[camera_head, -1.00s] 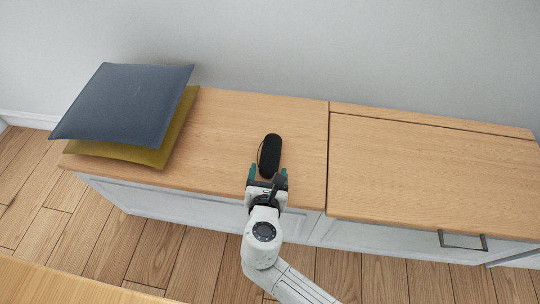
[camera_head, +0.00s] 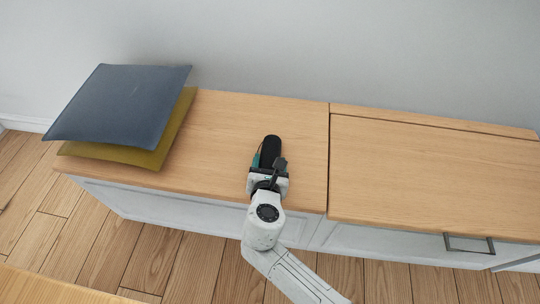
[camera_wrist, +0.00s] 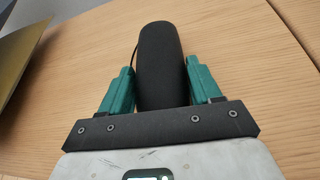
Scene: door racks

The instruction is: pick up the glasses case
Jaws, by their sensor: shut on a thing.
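The glasses case (camera_head: 271,148) is a black, rounded, elongated case on the wooden cabinet top, its long side pointing away from me. My gripper (camera_head: 268,163) reaches in from the front, with its teal fingers on either side of the near part of the case. In the wrist view the case (camera_wrist: 161,62) stands out between the two teal fingers of my gripper (camera_wrist: 160,88), and a thin dark cord or strap shows along its left side. My gripper is shut on the case. Its near end is hidden by my gripper. I cannot tell whether it is clear of the top.
A blue cushion (camera_head: 120,103) lies on a mustard cushion (camera_head: 170,135) at the left end of the cabinet top (camera_head: 225,120). A second cabinet top (camera_head: 430,170) on the right is bare. A grey wall stands behind.

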